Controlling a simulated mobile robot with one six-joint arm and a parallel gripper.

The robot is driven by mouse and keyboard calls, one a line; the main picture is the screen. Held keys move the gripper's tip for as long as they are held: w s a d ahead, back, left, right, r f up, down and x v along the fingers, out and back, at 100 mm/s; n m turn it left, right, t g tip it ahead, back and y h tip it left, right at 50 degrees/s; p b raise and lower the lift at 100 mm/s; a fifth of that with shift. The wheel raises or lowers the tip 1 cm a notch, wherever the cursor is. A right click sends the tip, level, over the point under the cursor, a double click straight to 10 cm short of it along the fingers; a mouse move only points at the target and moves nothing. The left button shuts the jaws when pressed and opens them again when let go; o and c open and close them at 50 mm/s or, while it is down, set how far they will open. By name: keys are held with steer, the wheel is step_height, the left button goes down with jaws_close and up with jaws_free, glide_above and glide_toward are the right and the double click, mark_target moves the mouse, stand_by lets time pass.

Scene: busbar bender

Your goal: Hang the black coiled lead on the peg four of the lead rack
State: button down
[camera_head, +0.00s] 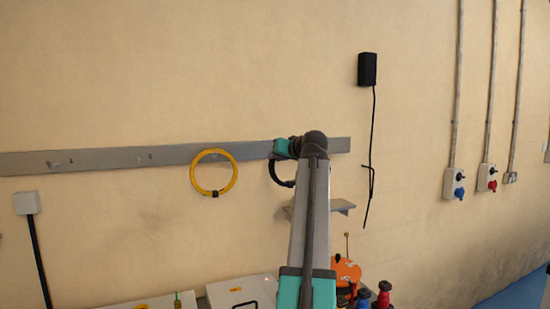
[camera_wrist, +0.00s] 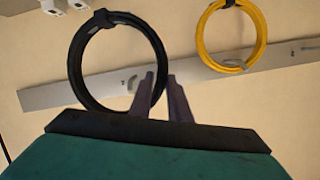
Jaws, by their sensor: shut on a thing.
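The black coiled lead (camera_wrist: 74,62) is a ring with a dark tie. My gripper (camera_wrist: 160,76) is shut on the ring's edge. In the head view the lead's lower left part (camera_head: 280,181) shows beside my arm, in front of the wall; my arm hides the rest and my fingers. The lead rack (camera_head: 110,158) is a long grey rail on the wall with numbered pegs. In the wrist view, which looks upside down, a peg (camera_wrist: 128,83) shows through the black ring. I cannot tell whether the ring is around that peg or only in front of it. Its number is hidden.
A yellow coiled lead (camera_head: 234,172) hangs on the rack just left of the black one. The pegs marked 1 (camera_head: 55,163) and 2 (camera_head: 140,157) are bare. A small grey shelf (camera_head: 342,206) sits below the rack, right of the lead. A black box (camera_head: 368,70) with a hanging cable is further right.

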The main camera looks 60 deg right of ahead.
steer(key=shift+w, duration=0.1)
steer(key=b+x, duration=0.1)
steer(key=x, duration=1.1)
steer(key=shift+d+r, duration=0.2)
steer(key=shift+d, duration=0.1)
stand_by(2.1)
stand_by(0.7)
steer(key=c, duration=1.6)
jaws_free()
steer(key=shift+f, duration=0.1)
